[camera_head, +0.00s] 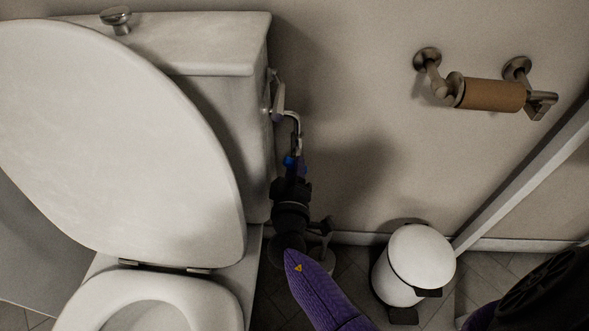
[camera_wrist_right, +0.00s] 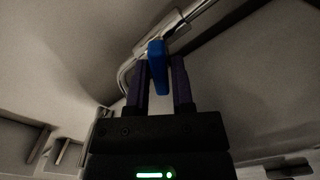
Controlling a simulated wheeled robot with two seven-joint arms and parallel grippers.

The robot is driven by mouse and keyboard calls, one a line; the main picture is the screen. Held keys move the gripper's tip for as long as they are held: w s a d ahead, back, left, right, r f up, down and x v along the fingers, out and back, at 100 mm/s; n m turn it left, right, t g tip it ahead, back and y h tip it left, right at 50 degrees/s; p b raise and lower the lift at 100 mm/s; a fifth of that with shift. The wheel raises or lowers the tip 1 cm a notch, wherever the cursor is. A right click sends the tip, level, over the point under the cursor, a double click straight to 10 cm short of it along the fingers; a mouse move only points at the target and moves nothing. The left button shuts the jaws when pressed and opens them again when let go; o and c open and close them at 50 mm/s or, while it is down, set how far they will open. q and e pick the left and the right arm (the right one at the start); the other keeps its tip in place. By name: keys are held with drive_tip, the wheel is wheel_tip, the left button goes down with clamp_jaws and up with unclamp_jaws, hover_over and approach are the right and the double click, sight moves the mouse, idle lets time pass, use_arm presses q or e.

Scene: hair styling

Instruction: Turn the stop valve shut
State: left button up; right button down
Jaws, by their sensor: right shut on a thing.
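The stop valve's blue handle (camera_head: 289,161) shows beside the toilet tank in the head view, at the tip of my right gripper (camera_head: 296,168). In the right wrist view the blue handle (camera_wrist_right: 157,66) stands between the two purple fingers of my right gripper (camera_wrist_right: 160,85), which is shut on it. A metal pipe (camera_wrist_right: 190,25) runs behind the handle, and a bent supply pipe (camera_head: 294,120) rises to the tank in the head view. The valve body is mostly hidden by my gripper. My left gripper is not in view.
The toilet tank (camera_head: 215,45) and raised lid (camera_head: 110,130) stand close on the left. A white bin (camera_head: 420,255) is on the floor at the right. A paper holder with a bare cardboard roll (camera_head: 492,95) is on the wall. Wall space right of the valve is clear.

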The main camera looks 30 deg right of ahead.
drive_tip(key=shift+n, duration=3.6)
drive_tip(key=c, duration=0.6)
unclamp_jaws()
drive_tip(key=p+v, duration=0.2)
drive_tip(key=v, duration=0.8)
drive_tip(key=shift+p, duration=0.4)
